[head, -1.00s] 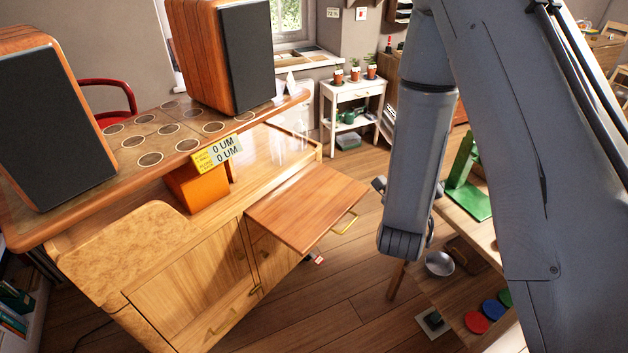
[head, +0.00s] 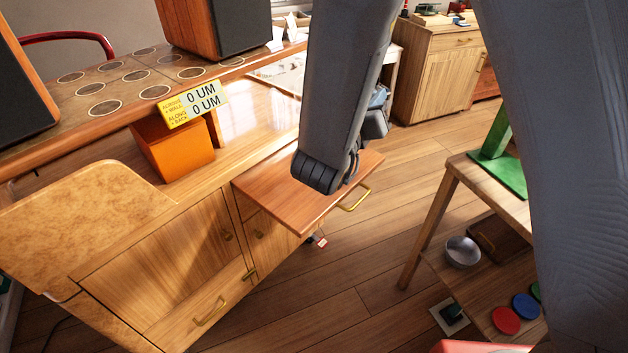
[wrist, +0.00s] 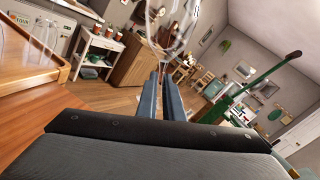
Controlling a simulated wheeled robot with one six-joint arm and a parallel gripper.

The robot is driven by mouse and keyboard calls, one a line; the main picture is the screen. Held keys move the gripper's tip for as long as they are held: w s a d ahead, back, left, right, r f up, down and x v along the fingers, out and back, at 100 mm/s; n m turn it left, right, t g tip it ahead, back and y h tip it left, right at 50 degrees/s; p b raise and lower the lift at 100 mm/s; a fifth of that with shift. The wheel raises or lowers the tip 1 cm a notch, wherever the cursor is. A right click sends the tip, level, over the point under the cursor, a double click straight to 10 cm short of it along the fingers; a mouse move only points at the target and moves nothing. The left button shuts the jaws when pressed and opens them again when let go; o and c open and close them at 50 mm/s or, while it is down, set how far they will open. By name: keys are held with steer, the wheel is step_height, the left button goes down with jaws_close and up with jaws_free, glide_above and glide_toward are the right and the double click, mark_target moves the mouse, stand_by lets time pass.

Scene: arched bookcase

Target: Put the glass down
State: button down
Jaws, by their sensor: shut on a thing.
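In the wrist view a clear stemmed-looking glass (wrist: 168,22) is at the tips of my gripper (wrist: 168,75), whose two fingers are shut on its lower part. The top of the glass is cut off by the picture edge. In the head view my arm hides the glass and most of the gripper. My forearm hangs over the reddish wooden pull-out board (head: 275,195) of the cabinet. In the wrist view this board (wrist: 95,95) lies at the lower left, apart from the glass.
More clear glasses (wrist: 14,42) stand on the cabinet top at left in the wrist view. An orange box (head: 175,150), a yellow sign (head: 195,104) and a speaker (head: 215,25) are on the cabinet. A low wooden table (head: 468,170) with a green stand (head: 500,160) is at right.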

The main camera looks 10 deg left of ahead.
steer(key=s+a+f+m+b, duration=0.35)
steer(key=a+f+b, duration=0.25)
steer(key=a+b, duration=0.45)
steer(key=m+b, duration=0.3)
steer(key=b, duration=0.6)
glide_above(294, 199)
step_height(294, 199, down, 5)
steer(key=shift+h, duration=0.4)
step_height(294, 199, down, 10)
steer(key=shift+b, duration=1.15)
steer(key=shift+n, duration=0.25)
steer(key=shift+f, duration=0.2)
steer(key=c, duration=1.9)
jaws_free()
steer(key=shift+r, duration=0.1)
